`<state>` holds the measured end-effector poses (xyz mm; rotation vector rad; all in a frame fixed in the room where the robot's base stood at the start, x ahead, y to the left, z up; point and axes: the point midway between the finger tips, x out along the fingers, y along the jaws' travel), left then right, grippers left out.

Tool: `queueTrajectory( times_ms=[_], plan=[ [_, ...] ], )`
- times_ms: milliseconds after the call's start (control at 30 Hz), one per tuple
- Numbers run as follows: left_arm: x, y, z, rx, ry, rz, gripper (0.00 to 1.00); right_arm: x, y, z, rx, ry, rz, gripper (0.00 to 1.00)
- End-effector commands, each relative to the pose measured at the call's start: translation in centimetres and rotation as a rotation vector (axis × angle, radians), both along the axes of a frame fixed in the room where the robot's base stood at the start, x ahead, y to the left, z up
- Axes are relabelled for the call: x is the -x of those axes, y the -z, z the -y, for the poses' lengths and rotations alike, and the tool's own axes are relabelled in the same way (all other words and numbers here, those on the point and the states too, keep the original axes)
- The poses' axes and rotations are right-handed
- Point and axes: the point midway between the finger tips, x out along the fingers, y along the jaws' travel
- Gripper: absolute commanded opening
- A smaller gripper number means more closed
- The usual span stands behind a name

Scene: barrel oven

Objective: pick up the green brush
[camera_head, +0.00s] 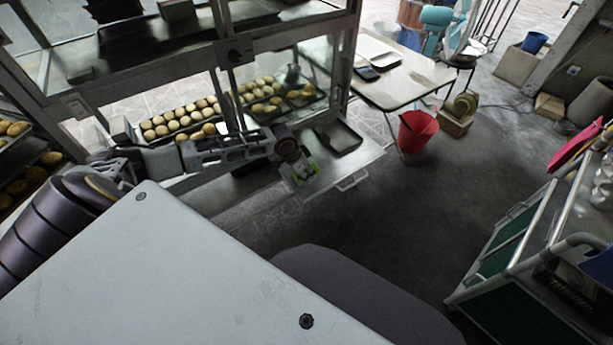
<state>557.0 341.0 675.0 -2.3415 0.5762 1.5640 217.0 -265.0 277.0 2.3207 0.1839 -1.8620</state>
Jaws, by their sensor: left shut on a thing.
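My left gripper (284,153) reaches in from the left, low in front of the glass display case. The brush is at the gripper's tip, over the front part of the case's light ledge. Its shape is small and partly hidden by the gripper, and I cannot tell whether it touches the ledge. My right gripper is not in view.
The display case (236,52) holds trays of buns (180,120). A dark tray (338,137) lies on the ledge right of the gripper. A white table (405,80), red bucket (418,130) and green-panelled cart (510,240) stand to the right. The floor between is clear.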

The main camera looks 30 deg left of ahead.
Motion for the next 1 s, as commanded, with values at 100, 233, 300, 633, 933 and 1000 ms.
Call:
queueTrajectory(
  times_ms=[100,233,300,633,933,1000],
  plan=[
    [0.0,-2.3,0.0,0.001,0.0,0.002,0.14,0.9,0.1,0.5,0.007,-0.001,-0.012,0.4],
    [-0.1,-4.5,0.0,0.001,0.0,0.002,0.14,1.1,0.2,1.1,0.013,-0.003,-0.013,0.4],
    [0.0,-5.5,0.0,0.0,0.0,0.0,0.14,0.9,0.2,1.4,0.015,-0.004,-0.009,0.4],
    [0.0,-8.0,0.0,0.001,-0.001,-0.001,0.14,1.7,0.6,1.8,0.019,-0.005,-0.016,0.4],
    [0.0,-8.0,0.0,0.001,-0.001,-0.001,0.14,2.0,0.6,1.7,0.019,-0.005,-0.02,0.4],
    [0.0,-8.0,0.0,0.001,-0.001,-0.001,0.14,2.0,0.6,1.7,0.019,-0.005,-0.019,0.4]
  ],
)
